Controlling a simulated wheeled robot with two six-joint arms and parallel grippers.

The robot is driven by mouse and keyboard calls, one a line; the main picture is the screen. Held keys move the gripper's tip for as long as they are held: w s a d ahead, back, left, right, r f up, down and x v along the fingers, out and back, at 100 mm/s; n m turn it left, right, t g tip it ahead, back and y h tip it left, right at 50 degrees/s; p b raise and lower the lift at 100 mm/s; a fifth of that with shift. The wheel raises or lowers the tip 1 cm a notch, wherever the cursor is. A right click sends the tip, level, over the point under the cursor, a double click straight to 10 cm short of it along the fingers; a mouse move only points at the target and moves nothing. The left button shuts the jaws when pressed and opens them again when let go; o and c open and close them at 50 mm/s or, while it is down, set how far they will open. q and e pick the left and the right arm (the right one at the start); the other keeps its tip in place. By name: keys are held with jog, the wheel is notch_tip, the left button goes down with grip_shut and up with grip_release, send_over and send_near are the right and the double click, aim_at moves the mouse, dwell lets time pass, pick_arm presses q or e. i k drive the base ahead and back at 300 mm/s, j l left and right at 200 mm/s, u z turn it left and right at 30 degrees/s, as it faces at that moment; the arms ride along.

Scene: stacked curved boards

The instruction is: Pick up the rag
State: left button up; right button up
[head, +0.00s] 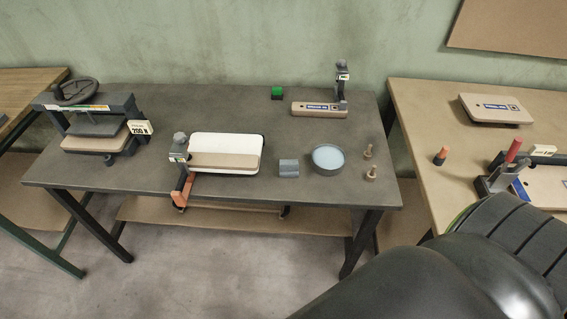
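A small grey-blue piece (289,168) lies near the front edge of the dark workbench, and it looks like a folded or rolled rag, though it is too small to be certain. It sits just left of a round grey dish (343,161) with a pale blue surface inside, and right of a white board with a tan block on it. Neither of my grippers shows in the head view. Nothing is seen touching the grey-blue piece.
A second table (415,110) stands right. Large dark shapes block the lower right.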

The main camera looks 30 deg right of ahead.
aim_at(288, 168)
jog(key=z, duration=1.35)
